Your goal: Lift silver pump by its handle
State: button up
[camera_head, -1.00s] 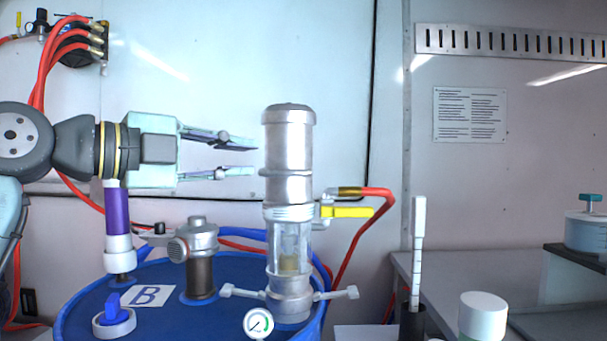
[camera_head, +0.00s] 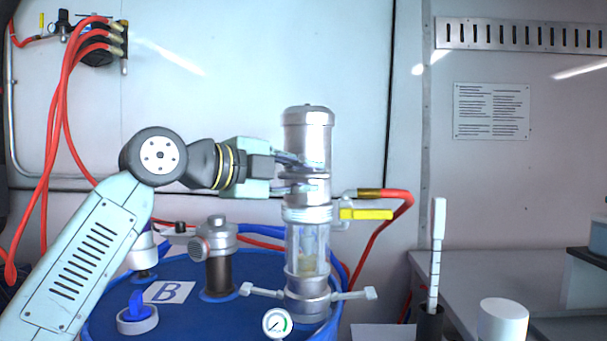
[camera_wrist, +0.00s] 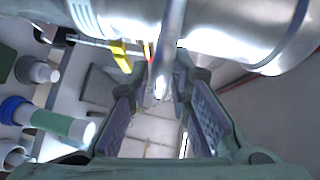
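The silver pump (camera_head: 307,140) stands upright on the blue drum at the centre of the head view. Its shiny body also fills the top of the wrist view (camera_wrist: 235,28). My gripper (camera_head: 303,168) is at the left side of the pump's upper body, around a third of the way down, pointing right. In the wrist view my gripper (camera_wrist: 164,98) has its two fingers apart. A slim silver bar, which looks like the pump's handle (camera_wrist: 168,48), runs down into the gap between them. I cannot tell whether either finger touches it.
A yellow lever (camera_head: 366,214) and a red hose (camera_head: 385,240) are right of the pump. A white cylinder (camera_head: 502,319) stands at the lower right.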

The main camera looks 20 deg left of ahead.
jog(key=shift+c, duration=0.6)
grip_shut()
